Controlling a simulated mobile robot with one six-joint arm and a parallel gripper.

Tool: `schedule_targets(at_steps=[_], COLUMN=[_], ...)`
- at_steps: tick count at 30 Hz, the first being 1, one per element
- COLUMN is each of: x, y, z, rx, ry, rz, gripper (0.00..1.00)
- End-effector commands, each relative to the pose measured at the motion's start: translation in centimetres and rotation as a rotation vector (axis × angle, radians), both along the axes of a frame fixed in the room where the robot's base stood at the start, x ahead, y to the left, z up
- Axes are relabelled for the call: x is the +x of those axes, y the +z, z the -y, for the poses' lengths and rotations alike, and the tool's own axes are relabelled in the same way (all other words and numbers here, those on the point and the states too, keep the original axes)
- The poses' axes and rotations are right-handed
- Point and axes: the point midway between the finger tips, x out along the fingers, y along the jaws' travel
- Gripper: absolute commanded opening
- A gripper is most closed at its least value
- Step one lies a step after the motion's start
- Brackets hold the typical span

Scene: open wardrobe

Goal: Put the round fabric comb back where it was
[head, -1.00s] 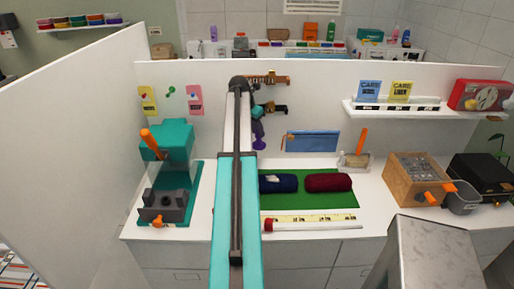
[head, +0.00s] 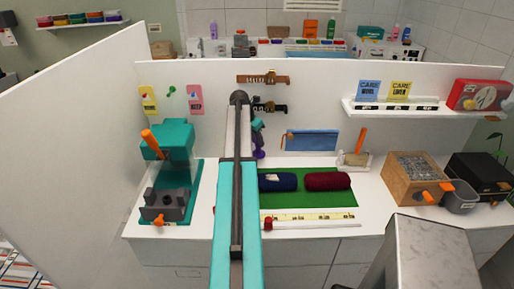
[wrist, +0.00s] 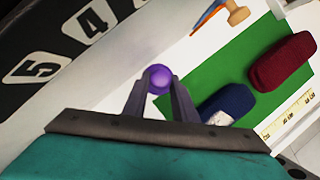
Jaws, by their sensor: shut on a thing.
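The round fabric comb (wrist: 160,76) shows in the wrist view as a purple, rounded end between my gripper's two grey fingers. My gripper (wrist: 160,88) is shut on it. In the head view the purple comb (head: 259,153) hangs below my teal gripper (head: 257,127), in front of the white back panel and beyond the counter mat. My arm hides part of this area. A black rack with white number tags (head: 270,107) is on the panel just above my gripper, and its large numbers (wrist: 40,68) show at the left of the wrist view.
A brown tagged rack (head: 263,79) is higher on the panel. A blue pouch (head: 312,141) hangs at the right. A green mat (head: 340,201) holds a navy roll (head: 278,182) and a dark red roll (head: 327,181). A teal press (head: 174,140) stands at the left.

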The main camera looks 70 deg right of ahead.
Motion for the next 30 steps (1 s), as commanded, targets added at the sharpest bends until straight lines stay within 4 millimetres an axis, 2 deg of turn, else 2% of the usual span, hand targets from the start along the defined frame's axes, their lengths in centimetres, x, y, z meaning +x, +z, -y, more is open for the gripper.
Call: schedule_targets(at_steps=[9,29,30], x=[0.0,0.1,0.1], y=[-3.5,-4.5,-4.5], z=[-0.1,0.3,0.3], rx=[0.003,0.0,0.0], ry=[0.0,0.0,0.0], rz=[-0.001,-0.001,-0.001], gripper=[0.04,0.04,0.3])
